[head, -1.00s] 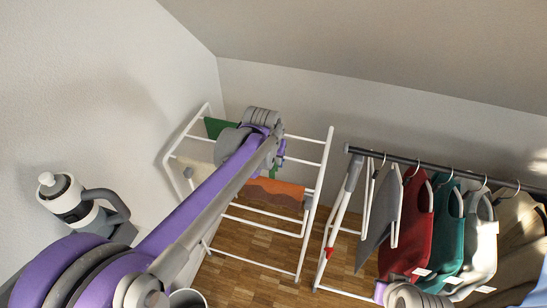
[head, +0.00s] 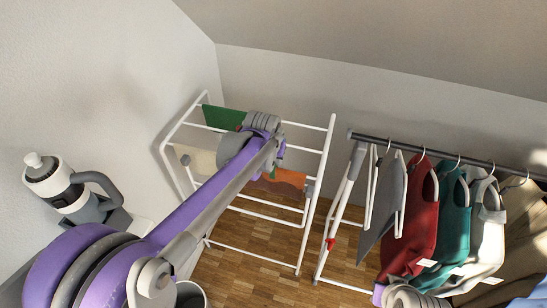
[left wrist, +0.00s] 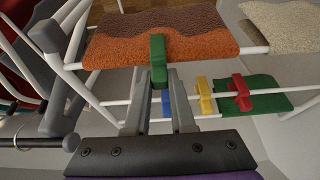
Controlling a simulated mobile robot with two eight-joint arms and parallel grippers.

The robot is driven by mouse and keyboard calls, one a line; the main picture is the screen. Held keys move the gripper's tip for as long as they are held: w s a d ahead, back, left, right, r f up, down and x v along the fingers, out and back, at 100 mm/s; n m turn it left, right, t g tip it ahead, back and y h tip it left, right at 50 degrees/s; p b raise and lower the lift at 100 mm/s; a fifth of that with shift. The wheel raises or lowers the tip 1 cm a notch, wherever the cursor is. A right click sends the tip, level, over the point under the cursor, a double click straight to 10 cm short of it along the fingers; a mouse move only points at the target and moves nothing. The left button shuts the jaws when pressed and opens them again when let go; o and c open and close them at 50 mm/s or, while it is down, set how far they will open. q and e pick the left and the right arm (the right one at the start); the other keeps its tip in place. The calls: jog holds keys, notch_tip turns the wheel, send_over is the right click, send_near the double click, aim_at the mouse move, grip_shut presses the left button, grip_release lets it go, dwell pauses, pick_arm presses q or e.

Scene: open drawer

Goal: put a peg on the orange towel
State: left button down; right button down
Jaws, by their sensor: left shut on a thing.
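The orange towel (head: 284,180), with a brown wavy band, hangs on the white drying rack (head: 318,165); it also shows in the left wrist view (left wrist: 110,55). My left gripper (left wrist: 160,76) is shut on a green peg (left wrist: 158,48). The peg overlaps the towel's near edge in the left wrist view; I cannot tell whether it grips the cloth. A blue peg (left wrist: 167,104), a yellow peg (left wrist: 206,96) and a red peg (left wrist: 240,92) sit to the right.
A green towel (head: 222,117) and a cream towel (head: 200,160) hang on the rack; the red peg overlaps the green towel (left wrist: 268,94). A clothes rail (head: 370,138) with hanging garments stands right. A wall bounds the left. Wooden floor shows below.

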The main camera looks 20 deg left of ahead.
pick_arm(q)
jog(key=shift+f, duration=0.15)
jog(key=c, duration=0.7)
grip_release()
jog(key=v, duration=1)
jog(key=shift+s+r+p, duration=0.15)
jog(key=shift+r+p, duration=0.2)
jog(key=shift+r, duration=0.05)
jog(key=shift+t, duration=0.4)
jog(key=s+a+f, duration=0.1)
jog(key=s+f, duration=0.2)
jog(key=s, duration=0.4)
jog(key=s+f+p, duration=0.1)
jog(key=s+f, duration=0.2)
jog(key=s, duration=0.5)
jog(key=s+a+f, duration=0.1)
jog(key=s+f, duration=0.2)
jog(key=s, duration=0.5)
jog(key=shift+a+f+p, duration=0.3)
jog(key=shift+a+p, duration=0.05)
jog(key=shift+p, duration=0.05)
jog(key=shift+w, duration=0.1)
